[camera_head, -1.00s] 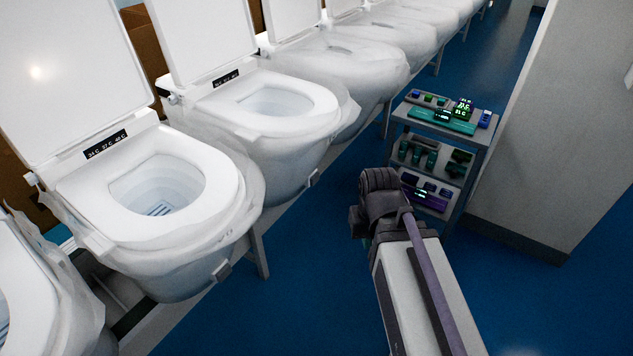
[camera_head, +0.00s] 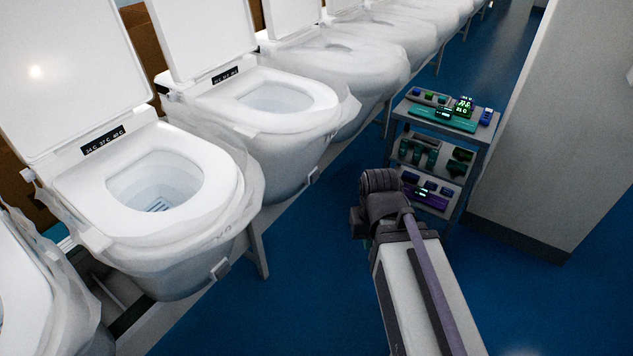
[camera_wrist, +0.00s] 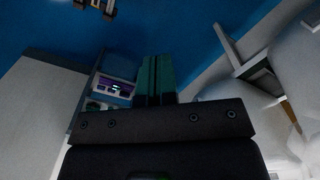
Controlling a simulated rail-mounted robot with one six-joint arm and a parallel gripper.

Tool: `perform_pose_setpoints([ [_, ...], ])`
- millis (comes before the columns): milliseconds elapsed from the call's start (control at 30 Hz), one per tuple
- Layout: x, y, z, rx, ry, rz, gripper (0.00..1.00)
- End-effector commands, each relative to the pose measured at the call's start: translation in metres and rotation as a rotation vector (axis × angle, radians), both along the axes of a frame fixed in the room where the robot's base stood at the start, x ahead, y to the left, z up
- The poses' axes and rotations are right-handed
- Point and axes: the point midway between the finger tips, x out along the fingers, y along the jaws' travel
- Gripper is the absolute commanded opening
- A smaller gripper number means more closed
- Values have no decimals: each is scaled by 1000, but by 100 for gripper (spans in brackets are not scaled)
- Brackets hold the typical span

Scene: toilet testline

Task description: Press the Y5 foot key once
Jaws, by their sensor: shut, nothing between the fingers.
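A row of white toilets runs from the near left to the back in the head view. The nearest full toilet (camera_head: 160,190) has a small grey tab (camera_head: 220,269) low on its front, and the second toilet (camera_head: 270,105) has a similar tab (camera_head: 313,176). A faint dark marking shows on the nearest toilet's front rim, too small to read surely. I cannot tell which tab, if any, is the Y5 foot key. My gripper (camera_wrist: 156,78) shows its teal fingers shut and empty in the wrist view, pointing over the blue floor. My arm hides it in the head view.
A grey trolley (camera_head: 477,150) with devices on its shelves stands right of the toilets; it also shows in the wrist view (camera_wrist: 80,105). A pale wall block (camera_head: 545,150) is at the right. Blue floor (camera_head: 300,300) lies clear between toilets and arm.

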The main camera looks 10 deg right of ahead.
Motion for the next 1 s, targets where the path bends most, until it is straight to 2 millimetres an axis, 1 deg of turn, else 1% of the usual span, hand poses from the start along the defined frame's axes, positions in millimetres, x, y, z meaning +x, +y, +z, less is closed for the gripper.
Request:
perform_pose_setpoints([
  [33,1,-1,-34,0,0,-2,0],
  [67,3,-2,-48,0,0,-4,0],
  [100,8,-3,-68,0,0,-6,0],
  [133,12,-4,-84,-1,0,-8,0],
  [167,17,-5,-99,-6,0,-10,0],
  [200,24,-9,-119,-18,-2,-13,0],
  [267,38,-15,-144,-44,-17,-17,0],
  [300,48,-20,-160,-67,-36,-19,0],
  [367,65,-29,-182,-102,-71,-23,0],
  [400,77,-35,-196,-128,-101,-26,0],
  [467,96,-44,-217,-170,-150,-29,0],
  [500,110,-50,-230,-201,-186,-30,0],
  [567,131,-60,-249,-245,-245,-30,0],
  [600,146,-66,-260,-277,-287,-29,0],
  [667,170,-76,-276,-327,-357,-24,0],
  [700,186,-82,-287,-360,-407,-16,0],
  [767,211,-91,-300,-412,-487,-2,0],
  [800,228,-97,-308,-447,-544,10,0],
  [867,256,-105,-319,-501,-637,38,0],
  [900,275,-109,-324,-537,-702,60,0],
  [967,304,-113,-330,-590,-811,106,0],
  [1000,324,-114,-332,-623,-888,144,0],
])
